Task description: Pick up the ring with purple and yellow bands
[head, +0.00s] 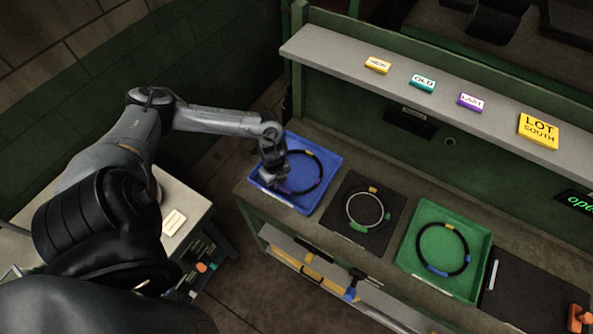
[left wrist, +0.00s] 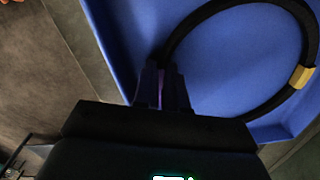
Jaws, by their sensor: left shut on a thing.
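The black ring (head: 322,167) with a yellow band and purple on it lies in the blue tray (head: 330,160). In the left wrist view the ring (left wrist: 208,14) curves from my fingers to the right, with its yellow band (left wrist: 301,77) at the right. My left gripper (head: 277,187) is at the near left part of the ring. In the left wrist view its fingers (left wrist: 162,92) are shut on the ring, with purple showing between them. The fingers hide the gripped part. My right gripper is not in view.
Right of the blue tray, a pale ring (head: 351,208) with green and yellow bands lies on a black mat (head: 343,232). A green tray (head: 474,236) holds a black ring (head: 424,241) with blue and yellow bands. A shelf (head: 335,50) with label blocks runs behind.

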